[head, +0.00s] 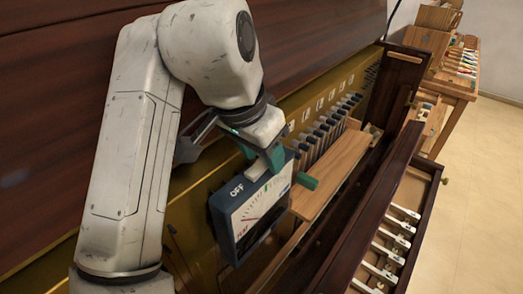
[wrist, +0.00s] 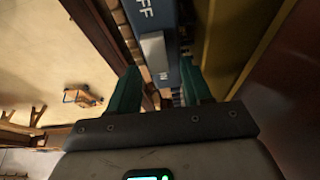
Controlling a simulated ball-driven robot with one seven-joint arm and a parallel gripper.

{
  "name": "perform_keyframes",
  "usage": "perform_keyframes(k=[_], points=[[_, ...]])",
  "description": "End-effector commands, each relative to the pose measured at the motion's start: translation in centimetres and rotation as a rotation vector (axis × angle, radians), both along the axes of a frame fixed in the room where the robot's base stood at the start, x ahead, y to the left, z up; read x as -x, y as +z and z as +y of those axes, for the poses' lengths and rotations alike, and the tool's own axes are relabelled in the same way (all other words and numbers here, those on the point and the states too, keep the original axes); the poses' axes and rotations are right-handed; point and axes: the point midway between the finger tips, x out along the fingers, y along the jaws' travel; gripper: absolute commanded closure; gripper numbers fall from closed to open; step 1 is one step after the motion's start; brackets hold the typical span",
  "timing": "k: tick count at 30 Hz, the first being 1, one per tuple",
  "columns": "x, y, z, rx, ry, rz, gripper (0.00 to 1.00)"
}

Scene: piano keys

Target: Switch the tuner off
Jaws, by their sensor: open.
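The tuner (head: 262,207) is a dark blue box with a pale dial face and a needle, standing tilted in the opened piano. Its top edge bears the word OFF. In the wrist view the tuner's blue top (wrist: 143,14) shows OFF, a pale grey switch (wrist: 153,48) and a small, partly hidden marking at the switch's other end. Which way the switch is set I cannot tell. My gripper (head: 290,168) is open and empty at the tuner's upper right. In the wrist view its green fingers (wrist: 157,88) stand either side of the tuner's line, near the switch; contact is unclear.
A row of dark-topped key parts (head: 322,133) and a wooden board (head: 333,175) lie right beside the gripper. The piano's dark red panel (head: 60,150) rises behind the arm. An open drawer (head: 420,195) with white-ended pieces is at the right. A wooden bench (head: 450,85) stands beyond.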

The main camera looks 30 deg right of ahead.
Motion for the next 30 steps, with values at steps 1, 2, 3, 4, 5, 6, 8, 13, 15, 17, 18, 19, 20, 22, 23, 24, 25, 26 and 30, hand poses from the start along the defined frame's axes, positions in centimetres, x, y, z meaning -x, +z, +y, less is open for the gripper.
perform_keyframes(k=[1,2,3,4,5,6,8,13,15,17,18,19,20,22,23,24,25,26,30], points=[[0.0,0.0,0.0,0.0,0.0,0.0,0.51],[0.0,0.0,0.0,0.0,0.0,0.0,0.51],[0.0,0.1,0.0,0.0,0.0,0.0,0.51],[0.0,0.1,0.1,0.0,0.0,-0.001,0.51],[0.0,0.3,0.1,0.0,0.0,-0.001,0.51],[0.0,0.5,0.2,-0.001,0.0,-0.001,0.51],[0.1,1.1,0.4,-0.001,0.002,-0.001,0.51],[0.4,4.0,1.5,-0.004,0.003,-0.003,0.51],[0.5,5.3,2.0,-0.004,0.002,-0.004,0.51],[0.7,6.3,2.4,-0.004,0.003,-0.003,0.51],[0.7,7.0,2.6,-0.004,0.003,-0.002,0.51],[0.8,7.4,2.8,-0.003,0.003,-0.002,0.51],[0.9,7.9,2.9,-0.003,0.003,-0.002,0.51],[1.0,8.7,3.3,-0.003,0.003,-0.001,0.51],[1.0,9.0,3.4,-0.002,0.003,-0.002,0.51],[1.0,9.4,3.5,-0.001,0.002,-0.001,0.51],[1.1,9.6,3.5,-0.001,0.001,0.0,0.51],[1.1,9.7,3.6,-0.001,0.001,0.0,0.51],[1.2,10.1,3.7,0.0,0.0,0.0,0.51]])
